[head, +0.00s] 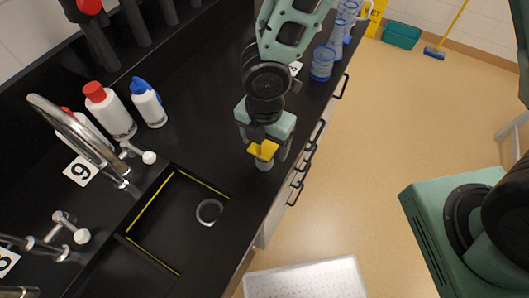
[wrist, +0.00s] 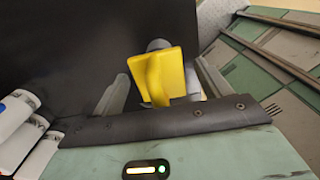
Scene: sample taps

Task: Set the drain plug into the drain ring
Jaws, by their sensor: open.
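The drain plug has a yellow handle (head: 263,150) and a grey lower part, near the counter's front edge, right of the sink. My gripper (head: 264,147) is over it, with its fingers open on either side of the yellow handle. In the wrist view the yellow handle (wrist: 165,76) shows between the two open fingers (wrist: 160,88). I cannot tell whether either finger touches it. The drain ring (head: 199,209) is a grey ring on the floor of the black sink, left of and nearer than the plug. Nothing covers it.
The sink (head: 149,205) has yellow lines along its edges. Chrome taps (head: 75,135) and white bottles (head: 109,112) stand to the left. Blue-banded clear containers (head: 322,64) stand farther along the counter. Drawer handles (head: 296,193) stick out from the counter's front.

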